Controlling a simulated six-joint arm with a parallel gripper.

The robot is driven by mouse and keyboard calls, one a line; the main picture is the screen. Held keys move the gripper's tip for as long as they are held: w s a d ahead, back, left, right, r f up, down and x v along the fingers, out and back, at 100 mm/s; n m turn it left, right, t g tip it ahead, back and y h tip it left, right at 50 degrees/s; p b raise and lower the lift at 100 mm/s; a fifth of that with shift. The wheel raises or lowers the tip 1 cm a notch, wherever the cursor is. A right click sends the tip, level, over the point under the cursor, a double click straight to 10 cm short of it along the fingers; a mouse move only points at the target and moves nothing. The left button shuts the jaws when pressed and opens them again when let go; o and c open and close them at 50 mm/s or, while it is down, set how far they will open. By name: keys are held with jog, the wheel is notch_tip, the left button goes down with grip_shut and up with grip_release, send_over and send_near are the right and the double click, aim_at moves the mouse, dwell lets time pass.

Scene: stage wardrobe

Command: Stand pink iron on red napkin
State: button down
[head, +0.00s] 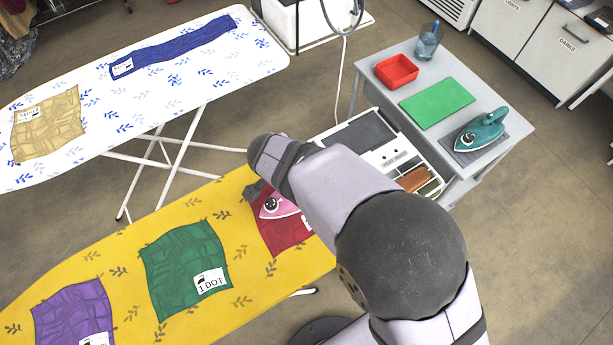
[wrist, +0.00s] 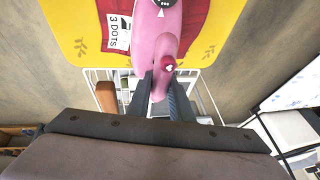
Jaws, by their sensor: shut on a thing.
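The pink iron (head: 278,208) shows in the head view over the red napkin (head: 283,236) at the right end of the yellow ironing board. My arm partly hides both. In the wrist view the pink iron (wrist: 157,42) lies over the red napkin (wrist: 196,22), whose label reads "3 DOTS". My gripper (head: 256,190) is shut on the iron's handle, and in the wrist view its two dark fingers (wrist: 162,82) sit on either side of it. I cannot tell whether the iron touches the napkin or hangs just above it.
A green cloth (head: 188,272) and a purple cloth (head: 74,315) lie left on the yellow board (head: 125,270). The white board (head: 150,95) behind holds blue and tan cloths. A grey side table (head: 512,130) bears a teal iron (head: 480,135), red tray (head: 397,69) and green mat (head: 437,103).

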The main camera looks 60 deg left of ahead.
jog(key=shift+f+p, duration=0.4)
jog(key=shift+f, duration=1.05)
jog(key=shift+s+d+f+b, duration=0.1)
jog(key=shift+d+f+b, duration=0.2)
jog(key=shift+f+b, duration=0.7)
jog(key=shift+r, duration=0.2)
jog(key=c, duration=1.6)
grip_release()
jog(key=shift+f, duration=0.1)
jog(key=shift+a, duration=0.25)
jog(key=shift+r, duration=0.35)
